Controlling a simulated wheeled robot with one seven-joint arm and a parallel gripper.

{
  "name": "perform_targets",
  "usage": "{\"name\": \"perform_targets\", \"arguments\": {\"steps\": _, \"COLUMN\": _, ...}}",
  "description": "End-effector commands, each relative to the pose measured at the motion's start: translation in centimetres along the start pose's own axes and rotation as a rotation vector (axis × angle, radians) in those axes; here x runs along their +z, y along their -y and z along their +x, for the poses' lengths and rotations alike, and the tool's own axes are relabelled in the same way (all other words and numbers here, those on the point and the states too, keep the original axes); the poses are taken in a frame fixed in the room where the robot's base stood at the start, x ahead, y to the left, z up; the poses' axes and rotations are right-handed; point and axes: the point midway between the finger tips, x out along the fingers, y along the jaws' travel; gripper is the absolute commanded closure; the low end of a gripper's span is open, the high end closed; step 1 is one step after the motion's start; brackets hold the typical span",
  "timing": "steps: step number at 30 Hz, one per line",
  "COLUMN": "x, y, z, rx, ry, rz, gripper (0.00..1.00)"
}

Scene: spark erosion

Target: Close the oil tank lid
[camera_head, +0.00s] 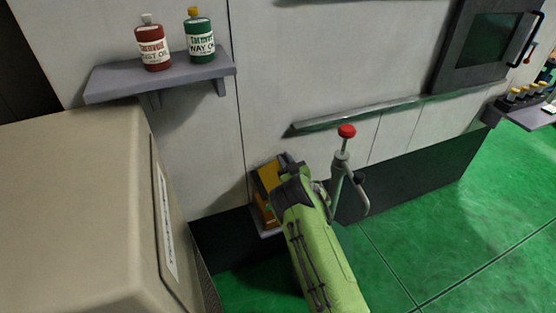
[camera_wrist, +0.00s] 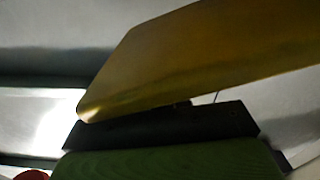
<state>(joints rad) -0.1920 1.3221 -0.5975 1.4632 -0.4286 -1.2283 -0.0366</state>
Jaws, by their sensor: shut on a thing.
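The yellow oil tank (camera_head: 266,181) stands low against the machine wall in the head view, partly hidden behind my green arm. In the wrist view a gold-yellow panel, which looks like the oil tank lid (camera_wrist: 200,55), slants large across the top and right. My gripper (camera_head: 285,163) is at the tank's upper right edge. In the wrist view its dark part (camera_wrist: 165,130) lies right under the panel's lower edge. The gripper is shut on the lid, though the grip itself is mostly hidden. How far open the lid stands is hard to tell.
A pump handle with a red knob (camera_head: 347,131) rises just right of my gripper. A shelf (camera_head: 160,77) with a red bottle (camera_head: 152,48) and a green bottle (camera_head: 200,42) is at upper left. A beige cabinet (camera_head: 75,205) fills the left. Green floor (camera_head: 440,235) is free at right.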

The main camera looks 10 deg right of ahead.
Motion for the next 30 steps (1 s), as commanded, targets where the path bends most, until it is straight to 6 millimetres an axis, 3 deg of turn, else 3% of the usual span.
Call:
{"name": "perform_targets", "arguments": {"steps": 1, "x": 1.2, "y": 0.1, "z": -0.1, "rx": -0.003, "ry": 0.010, "rz": 0.051, "gripper": 1.00}}
{"name": "perform_targets", "arguments": {"steps": 12, "x": 3.9, "y": -1.0, "z": 0.0, "rx": -0.005, "ry": 0.009, "rz": 0.316, "gripper": 1.00}}
{"name": "perform_targets", "arguments": {"steps": 30, "x": 4.8, "y": -1.1, "z": 0.1, "rx": -0.009, "ry": 0.009, "rz": 0.437, "gripper": 1.00}}
